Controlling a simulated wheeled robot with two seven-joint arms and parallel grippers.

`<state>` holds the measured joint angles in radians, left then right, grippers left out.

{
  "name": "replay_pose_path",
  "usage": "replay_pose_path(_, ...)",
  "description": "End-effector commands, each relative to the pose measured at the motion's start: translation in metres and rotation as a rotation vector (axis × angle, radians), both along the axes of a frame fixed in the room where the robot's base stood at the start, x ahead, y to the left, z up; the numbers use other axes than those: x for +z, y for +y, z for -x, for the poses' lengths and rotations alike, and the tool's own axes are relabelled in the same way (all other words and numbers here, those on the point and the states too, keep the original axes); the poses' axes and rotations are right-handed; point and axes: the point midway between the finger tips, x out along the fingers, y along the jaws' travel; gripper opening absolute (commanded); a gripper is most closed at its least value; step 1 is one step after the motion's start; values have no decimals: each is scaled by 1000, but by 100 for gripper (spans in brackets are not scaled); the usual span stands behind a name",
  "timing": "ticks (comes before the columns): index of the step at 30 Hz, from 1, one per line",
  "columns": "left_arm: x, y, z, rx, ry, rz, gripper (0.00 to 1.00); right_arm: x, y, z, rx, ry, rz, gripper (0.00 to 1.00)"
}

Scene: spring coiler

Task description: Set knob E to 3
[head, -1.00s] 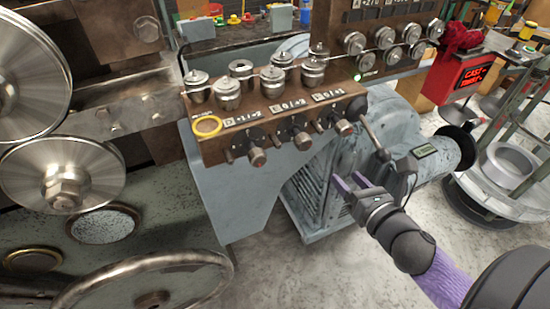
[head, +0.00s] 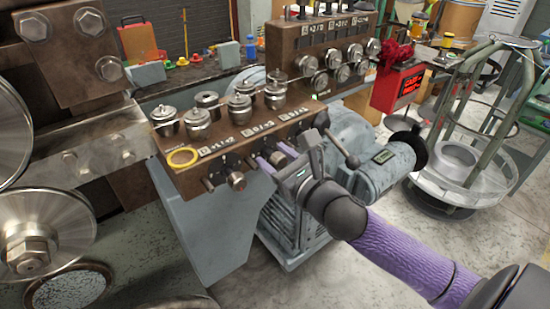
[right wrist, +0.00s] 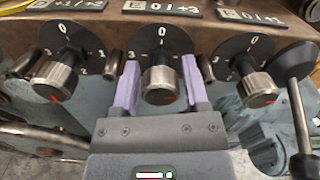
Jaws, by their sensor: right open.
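Three metal knobs on dark numbered dials line the front of a brown control box (head: 195,178). The middle knob (right wrist: 160,82), under a plate whose letter looks like E, has a dial with 0 at top, 3 at left and 1 at right. A red mark shows low on its face, right of centre. My right gripper (right wrist: 161,88) is open, with purple fingers on either side of this knob and small gaps visible. In the head view, my right gripper (head: 275,159) partly hides the knob. My left gripper is out of view.
A left knob (right wrist: 54,80) and a right knob (right wrist: 257,88) flank the middle one closely. A lever with a dark ball (right wrist: 304,166) stands at the right. Metal canisters (head: 240,108) stand on the box. A grey motor (head: 375,175) lies below and right.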

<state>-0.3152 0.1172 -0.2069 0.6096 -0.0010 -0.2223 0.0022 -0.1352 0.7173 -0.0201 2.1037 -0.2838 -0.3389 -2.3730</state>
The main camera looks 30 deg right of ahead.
Motion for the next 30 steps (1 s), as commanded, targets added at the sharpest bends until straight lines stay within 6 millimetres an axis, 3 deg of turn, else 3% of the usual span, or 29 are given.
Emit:
replay_pose_path(9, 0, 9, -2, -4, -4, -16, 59, 0, 0, -3, 0, 0, -1, 58)
replay_pose_path(18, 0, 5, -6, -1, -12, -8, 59, 0, 0, -3, 0, 0, -1, 0)
replay_pose_path(30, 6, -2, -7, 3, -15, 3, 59, 2, 0, -3, 0, 6, -67, 0)
